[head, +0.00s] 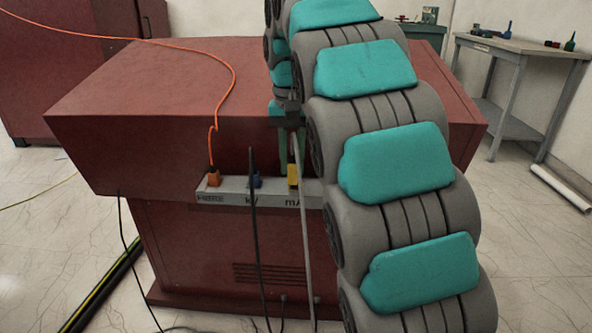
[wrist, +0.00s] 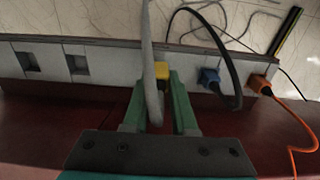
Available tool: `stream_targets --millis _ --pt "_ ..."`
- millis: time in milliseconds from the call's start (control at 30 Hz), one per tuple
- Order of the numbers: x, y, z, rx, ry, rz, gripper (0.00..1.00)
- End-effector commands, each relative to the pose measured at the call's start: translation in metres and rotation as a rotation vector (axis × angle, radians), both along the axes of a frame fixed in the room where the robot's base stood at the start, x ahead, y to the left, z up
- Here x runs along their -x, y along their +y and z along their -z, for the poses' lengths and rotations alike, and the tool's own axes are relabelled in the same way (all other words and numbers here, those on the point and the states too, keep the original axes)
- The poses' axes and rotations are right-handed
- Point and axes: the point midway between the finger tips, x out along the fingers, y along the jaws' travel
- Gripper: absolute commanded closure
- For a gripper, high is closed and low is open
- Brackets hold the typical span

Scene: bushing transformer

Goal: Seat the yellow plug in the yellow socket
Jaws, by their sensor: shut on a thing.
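The yellow plug (head: 293,175) is upright at the right part of the grey socket strip (head: 272,198), above the "mA" label, with a grey cable rising from it. My gripper (head: 291,152) points down and is shut on the plug. In the wrist view, the green fingers (wrist: 162,90) stand on both sides of the yellow plug (wrist: 162,71), and the grey cable crosses in front. The yellow socket is hidden under the plug. I cannot tell how deep the plug sits in it.
A blue plug (head: 254,181) with a black cable and an orange plug (head: 213,178) with an orange cable stand in the same strip. Square openings (wrist: 75,65) show along the strip in the wrist view. The red cabinet (head: 150,110) rises behind the strip.

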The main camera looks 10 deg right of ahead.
Motion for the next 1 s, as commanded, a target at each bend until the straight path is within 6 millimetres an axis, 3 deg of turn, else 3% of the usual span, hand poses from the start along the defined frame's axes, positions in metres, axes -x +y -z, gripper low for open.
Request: stream_targets --millis 200,367,633,867,900,1000 --pt "-0.014 -0.011 0.001 -0.001 -0.001 0.0 1.0" --pt "-0.013 -0.011 0.008 0.0 0.003 0.0 1.0" --pt "-0.013 -0.011 0.034 0.0 0.006 -0.001 1.0" --pt "-0.014 -0.011 0.037 0.001 -0.002 -0.001 1.0" --pt "-0.014 -0.011 0.037 0.001 -0.002 -0.001 0.74" --pt "-0.014 -0.011 0.037 0.0 -0.001 -0.001 0.63"
